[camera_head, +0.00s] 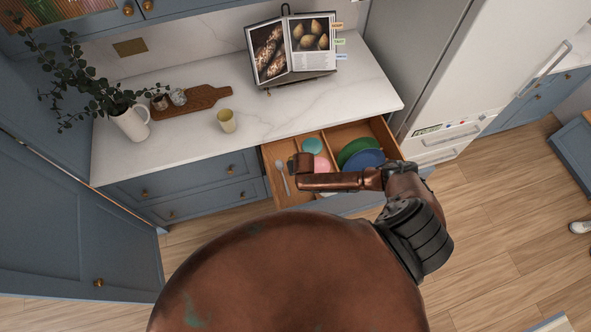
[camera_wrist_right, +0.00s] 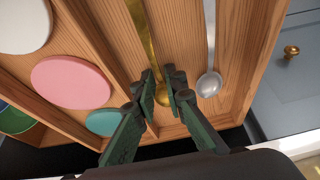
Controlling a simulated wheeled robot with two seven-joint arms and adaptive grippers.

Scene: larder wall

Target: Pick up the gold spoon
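The gold spoon lies in a wooden compartment of the open drawer (camera_head: 378,127). In the right wrist view its handle (camera_wrist_right: 141,30) runs up and away, and its bowl (camera_wrist_right: 163,97) is near the fingertips. My right gripper (camera_wrist_right: 164,82) is over the bowl end, with its two green fingers apart on either side of the spoon. I cannot tell whether they touch it. In the head view my right gripper (camera_head: 298,166) is above the drawer's left part and hides the gold spoon. My left gripper is not in view.
A silver spoon (camera_wrist_right: 209,84) lies beside the gold one; it also shows in the head view (camera_head: 282,176). Pink (camera_wrist_right: 72,82), teal (camera_wrist_right: 104,122) and other discs fill neighbouring compartments, behind wooden dividers. The counter (camera_head: 190,140) above carries a yellow cup (camera_head: 227,121).

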